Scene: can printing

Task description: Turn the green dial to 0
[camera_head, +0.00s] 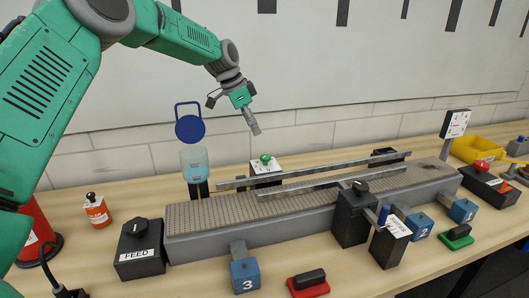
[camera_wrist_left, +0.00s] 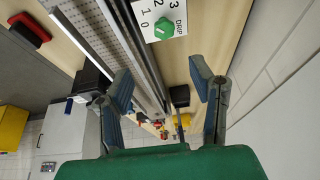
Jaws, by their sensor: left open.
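The green dial (camera_head: 265,158) sits on top of a small box with a white label (camera_head: 267,169), behind the conveyor. In the left wrist view the green dial (camera_wrist_left: 164,29) stands on a white plate marked 3, 2, 1, 0 and DRIP (camera_wrist_left: 153,14). I cannot tell which number it points to. My left gripper (camera_head: 254,127) hangs above and slightly left of the dial, apart from it. In the left wrist view my left gripper (camera_wrist_left: 161,84) has its fingers wide apart with nothing held. My right gripper is not in view.
The conveyor (camera_head: 205,215) with metal guide rails (camera_head: 330,181) runs across the table in front of the dial. A clear container with a blue lid (camera_head: 190,128) stands left of the dial. A black FEED box (camera_head: 138,250) and blue numbered blocks (camera_head: 245,275) line the front.

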